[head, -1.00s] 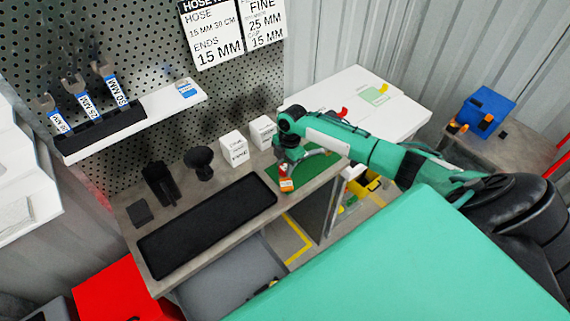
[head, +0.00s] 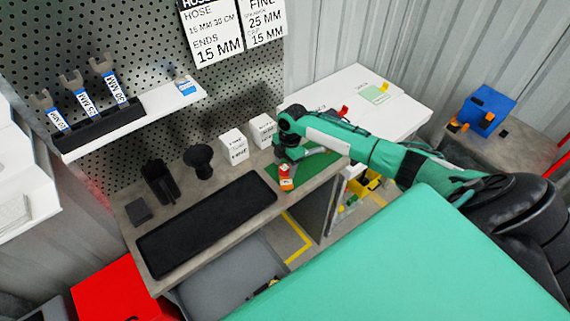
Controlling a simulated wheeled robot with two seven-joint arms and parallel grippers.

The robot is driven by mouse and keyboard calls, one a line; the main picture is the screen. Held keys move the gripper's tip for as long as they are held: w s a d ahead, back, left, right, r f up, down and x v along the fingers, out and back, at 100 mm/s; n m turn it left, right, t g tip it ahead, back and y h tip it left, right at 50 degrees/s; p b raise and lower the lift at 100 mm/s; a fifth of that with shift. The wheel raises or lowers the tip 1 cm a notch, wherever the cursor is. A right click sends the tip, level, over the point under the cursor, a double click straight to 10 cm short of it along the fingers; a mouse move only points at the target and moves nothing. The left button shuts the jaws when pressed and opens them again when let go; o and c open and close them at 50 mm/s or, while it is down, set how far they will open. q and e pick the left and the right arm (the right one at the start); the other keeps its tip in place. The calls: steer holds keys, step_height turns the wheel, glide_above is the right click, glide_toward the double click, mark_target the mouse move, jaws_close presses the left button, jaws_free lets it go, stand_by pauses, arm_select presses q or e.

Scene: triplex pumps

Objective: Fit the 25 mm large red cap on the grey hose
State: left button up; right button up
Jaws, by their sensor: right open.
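My right gripper (head: 287,168) hangs over the left end of the green mat (head: 331,157) on the grey workbench. It is open. A small red and orange piece with a pale label (head: 286,172) shows right at its fingertips; I cannot tell whether it is the large red cap. Part of the grey hose (head: 316,161) shows on the mat just right of the gripper, under my right arm. The wrist hides the rest of the hose, and I cannot tell whether its end touches the red piece. My left gripper is not in view.
A black tray (head: 149,264) lies left of the mat. Two white boxes (head: 234,147) and a black round-topped stand (head: 198,161) are behind it. A shelf (head: 152,117) with labelled wrenches hangs on the pegboard. A white table (head: 345,84) is at the back right.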

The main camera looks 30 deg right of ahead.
step_height(320, 180, up, 13)
steer(key=d+b, duration=0.2)
steer(key=b, duration=0.2)
stand_by(0.4)
